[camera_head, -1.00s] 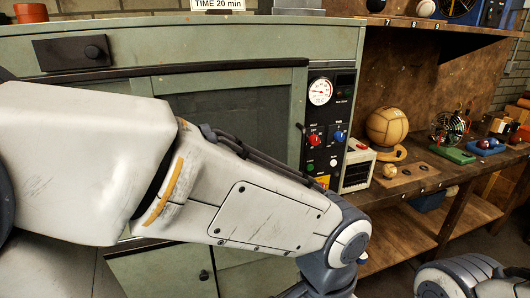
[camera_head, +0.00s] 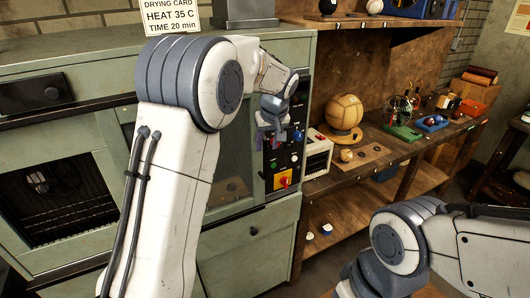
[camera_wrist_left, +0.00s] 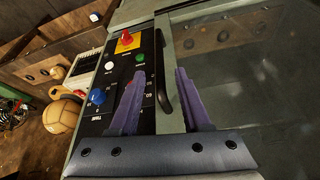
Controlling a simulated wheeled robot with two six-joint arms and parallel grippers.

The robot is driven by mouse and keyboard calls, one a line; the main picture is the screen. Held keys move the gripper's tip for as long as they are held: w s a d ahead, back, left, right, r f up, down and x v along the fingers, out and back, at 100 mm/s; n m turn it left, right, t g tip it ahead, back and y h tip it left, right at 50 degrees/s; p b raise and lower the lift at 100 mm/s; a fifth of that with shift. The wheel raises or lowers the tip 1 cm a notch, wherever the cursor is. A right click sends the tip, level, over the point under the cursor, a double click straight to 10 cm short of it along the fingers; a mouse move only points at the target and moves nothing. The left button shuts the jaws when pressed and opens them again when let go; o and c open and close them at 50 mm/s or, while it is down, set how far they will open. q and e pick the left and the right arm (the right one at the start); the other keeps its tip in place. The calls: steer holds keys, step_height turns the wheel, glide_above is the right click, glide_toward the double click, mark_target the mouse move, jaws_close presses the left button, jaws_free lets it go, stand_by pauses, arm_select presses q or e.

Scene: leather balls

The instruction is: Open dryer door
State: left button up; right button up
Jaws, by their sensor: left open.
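The dryer is a green cabinet (camera_head: 80,52). Its glass door (camera_head: 232,165) sits left of the black control panel (camera_head: 286,150), partly hidden behind my left arm, and looks closed. In the left wrist view the glass door (camera_wrist_left: 255,85) fills the right side. Its black upright handle (camera_wrist_left: 162,88) stands between the door glass and the control panel (camera_wrist_left: 115,85). My left gripper (camera_head: 268,138) is in front of the door's right edge by the panel. In the left wrist view its purple fingers (camera_wrist_left: 161,74) are apart, with the handle seen between them; contact cannot be told. My right gripper is out of view.
A drying card (camera_head: 172,17) stands on top. A grated opening (camera_head: 60,195) is at left. Right of the dryer, a wooden bench (camera_head: 375,152) holds a leather ball (camera_head: 344,111), a small white box (camera_head: 317,155) and a green-based fan (camera_head: 400,118). My right arm is at lower right.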

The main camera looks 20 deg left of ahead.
mark_target(266, 152)
arm_select(q)
steer(key=p+x, duration=0.1)
steer(key=x, duration=0.5)
steer(key=shift+w+f+p, duration=0.15)
steer(key=shift+f+p, duration=0.25)
jaws_close()
stand_by(1.0)
